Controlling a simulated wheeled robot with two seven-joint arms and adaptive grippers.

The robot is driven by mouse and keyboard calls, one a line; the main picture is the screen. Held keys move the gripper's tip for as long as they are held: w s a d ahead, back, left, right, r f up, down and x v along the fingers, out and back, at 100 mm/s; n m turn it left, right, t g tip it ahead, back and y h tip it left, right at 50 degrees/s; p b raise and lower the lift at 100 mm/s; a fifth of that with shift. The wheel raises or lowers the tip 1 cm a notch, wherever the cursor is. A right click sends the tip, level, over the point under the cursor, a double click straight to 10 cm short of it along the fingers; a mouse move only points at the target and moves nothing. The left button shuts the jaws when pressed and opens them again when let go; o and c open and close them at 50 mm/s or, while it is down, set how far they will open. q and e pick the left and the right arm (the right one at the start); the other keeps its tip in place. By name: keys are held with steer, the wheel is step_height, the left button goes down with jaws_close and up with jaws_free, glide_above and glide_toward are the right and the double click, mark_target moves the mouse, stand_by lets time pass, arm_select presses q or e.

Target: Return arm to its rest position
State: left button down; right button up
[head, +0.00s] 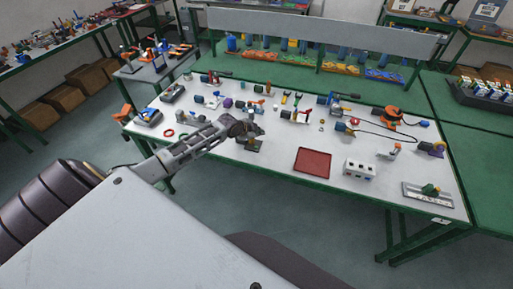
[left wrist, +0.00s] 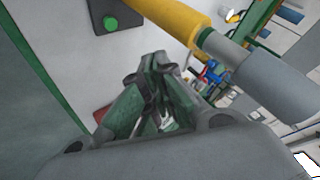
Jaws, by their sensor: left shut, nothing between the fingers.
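My left arm (head: 185,150) comes in from the left and reaches over the front left part of the white worktable (head: 275,170). My left gripper (head: 245,130) is above the table near a small dark block (head: 249,145), which it partly hides. In the left wrist view its fingers (left wrist: 152,75) are together and hold nothing. A yellow and grey cylindrical part (left wrist: 215,42) crosses the upper right of that view, close to the fingers; whether they touch it I cannot tell. My right gripper is not in view.
A red tray (head: 313,162) and a white box with sockets (head: 358,170) lie to the right. Tools and fittings fill the back of the table. A black box with a green button (left wrist: 112,22) shows in the left wrist view. Bare tabletop surrounds the tray.

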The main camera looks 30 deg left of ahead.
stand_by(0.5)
arm_select(q)
steer(key=s+d+f+n+g, duration=0.2)
steer(key=s+d+f+g, duration=0.1)
steer(key=s+d, duration=1.15)
steer(key=s+d+r+n+g+y, duration=0.1)
steer(key=s+r+n, duration=0.25)
steer(key=s, duration=0.55)
steer(key=s+d+r+n+g+y, duration=0.1)
steer(key=s+r+n, duration=0.25)
steer(key=s, duration=0.55)
steer(key=s+f+g+b, duration=0.2)
steer(key=s+f, duration=0.1)
steer(key=f, duration=3.3)
steer(key=s+a+f+b, duration=0.1)
steer(key=s+a+f, duration=0.1)
steer(key=s+f, duration=0.8)
steer(key=s+a+f+g+b, duration=0.1)
steer(key=s+f, duration=1)
steer(key=s, duration=0.1)
steer(key=shift+a+f, duration=0.15)
steer(key=shift+a, duration=0.2)
